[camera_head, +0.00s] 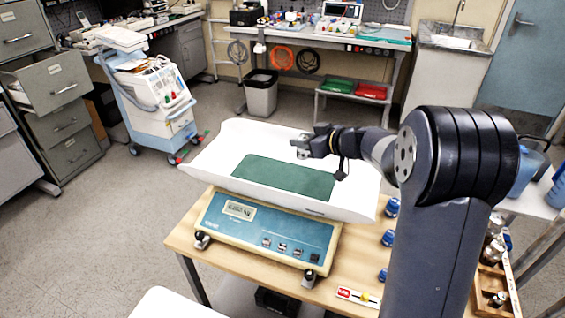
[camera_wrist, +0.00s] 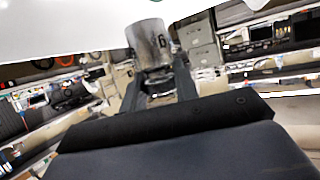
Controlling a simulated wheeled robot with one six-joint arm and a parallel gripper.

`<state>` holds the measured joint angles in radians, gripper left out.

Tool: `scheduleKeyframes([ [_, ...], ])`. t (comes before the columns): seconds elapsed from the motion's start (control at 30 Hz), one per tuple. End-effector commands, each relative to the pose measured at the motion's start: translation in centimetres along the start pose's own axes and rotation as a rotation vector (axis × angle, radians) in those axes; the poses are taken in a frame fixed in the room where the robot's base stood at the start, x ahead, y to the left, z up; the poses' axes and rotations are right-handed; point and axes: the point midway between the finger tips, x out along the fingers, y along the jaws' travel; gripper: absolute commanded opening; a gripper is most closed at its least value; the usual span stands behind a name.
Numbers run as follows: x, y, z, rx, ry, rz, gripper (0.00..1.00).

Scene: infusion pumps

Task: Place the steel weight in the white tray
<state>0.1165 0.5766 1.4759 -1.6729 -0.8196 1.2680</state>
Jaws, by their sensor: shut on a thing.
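The white tray (camera_head: 352,197) is a wide, shallow pan with a green mat (camera_head: 283,178) on its floor, resting on a blue scale (camera_head: 265,235). My gripper (camera_head: 306,147) reaches in from the right over the far part of the tray. The steel weight (camera_head: 301,143) is small and partly hidden by the gripper in the head view. A white surface (camera_wrist: 60,25), seemingly the tray, fills the top left there.
The scale stands on a wooden table (camera_head: 205,262). Blue-capped items (camera_head: 388,238) line the table's right side, with a wooden box (camera_head: 490,285) holding metal weights farther right. A medical cart (camera_head: 150,95) stands on the floor behind left. The mat is clear.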

Motion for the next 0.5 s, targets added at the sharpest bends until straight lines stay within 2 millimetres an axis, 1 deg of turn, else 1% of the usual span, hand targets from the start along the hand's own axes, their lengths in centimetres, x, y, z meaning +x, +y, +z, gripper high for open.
scheduleKeyframes([
  [0.07,0.1,0.0,0.2,0.0,0.002,0.0,0.0],
  [0.3,1.6,0.0,3.7,0.002,0.001,0.0,0.0],
  [0.5,2.2,0.0,5.3,0.001,0.001,0.0,0.0],
])
